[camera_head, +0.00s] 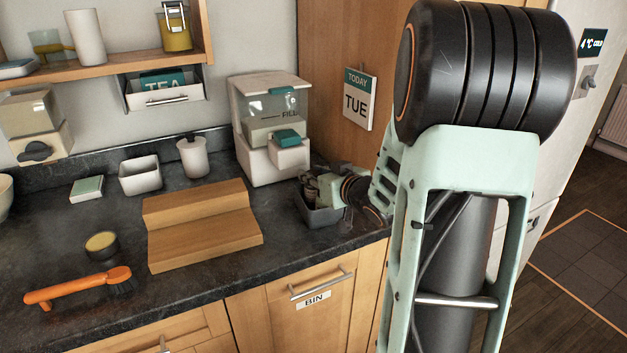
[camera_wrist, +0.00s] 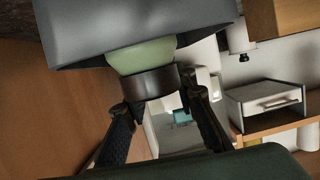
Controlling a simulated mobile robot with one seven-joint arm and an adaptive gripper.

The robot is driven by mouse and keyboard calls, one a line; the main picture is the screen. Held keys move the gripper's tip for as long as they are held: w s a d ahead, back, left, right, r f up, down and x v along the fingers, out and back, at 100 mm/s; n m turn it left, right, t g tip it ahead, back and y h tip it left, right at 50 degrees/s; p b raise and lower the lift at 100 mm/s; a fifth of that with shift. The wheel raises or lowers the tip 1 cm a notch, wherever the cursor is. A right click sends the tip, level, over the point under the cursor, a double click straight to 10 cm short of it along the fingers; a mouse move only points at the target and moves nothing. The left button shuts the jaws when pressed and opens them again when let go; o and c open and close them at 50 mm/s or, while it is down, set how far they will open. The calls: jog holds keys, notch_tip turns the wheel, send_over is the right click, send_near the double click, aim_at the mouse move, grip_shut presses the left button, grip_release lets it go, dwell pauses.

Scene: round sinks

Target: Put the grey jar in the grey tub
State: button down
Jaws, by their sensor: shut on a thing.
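My gripper (camera_head: 322,190) is at the right end of the counter, low over the grey tub (camera_head: 322,216). In the wrist view, my gripper (camera_wrist: 160,97) has its two fingers shut on the sides of the grey jar (camera_wrist: 150,83), which shows a dark grey band and a pale green part. The tub's grey wall (camera_wrist: 135,25) fills the top of that view and hides the jar's far end, so the jar appears partly inside the tub. I cannot tell whether it touches the tub's floor. In the head view I cannot make out the jar clearly.
A white dispenser (camera_head: 270,130) stands close behind the tub, with a wooden panel (camera_head: 345,40) to its right. A wooden step (camera_head: 200,225), a white canister (camera_head: 192,157), a white square pot (camera_head: 140,175) and an orange brush (camera_head: 80,288) are further left.

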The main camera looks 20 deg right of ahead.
jog(key=shift+f, duration=0.25)
jog(key=shift+f, duration=0.1)
jog(key=shift+f, duration=0.15)
jog(key=c, duration=1.6)
grip_release()
jog(key=shift+r, duration=0.25)
jog(key=shift+s+d+r, duration=0.1)
jog(key=shift+s+r, duration=0.05)
jog(key=shift+s, duration=0.2)
jog(key=p+v, duration=0.2)
jog(key=v, duration=0.9)
jog(key=shift+s, duration=0.15)
